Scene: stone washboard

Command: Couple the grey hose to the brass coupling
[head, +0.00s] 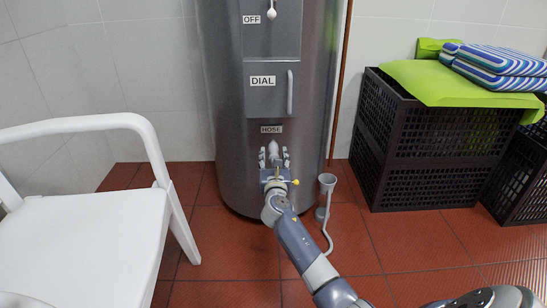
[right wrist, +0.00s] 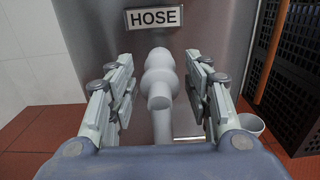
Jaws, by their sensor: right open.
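My right gripper (head: 273,156) is open in front of the grey metal tank, just under its HOSE label (head: 271,129). In the right wrist view its two fingers (right wrist: 160,95) stand apart on either side of a pale grey, bulb-shaped end piece (right wrist: 160,82). A gap shows on both sides of the piece. I cannot tell whether this piece is the hose end or part of the coupling. A small yellow, brass-like part (head: 295,182) shows beside the gripper; its link to the coupling is unclear. A thin grey hose (head: 329,238) hangs near the floor at the right. My left gripper is not in view.
The tank (head: 222,100) carries OFF and DIAL labels and a vertical handle (head: 290,92). A white chair (head: 110,235) is at the left, black crates (head: 435,150) at the right. Tiled floor is open between.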

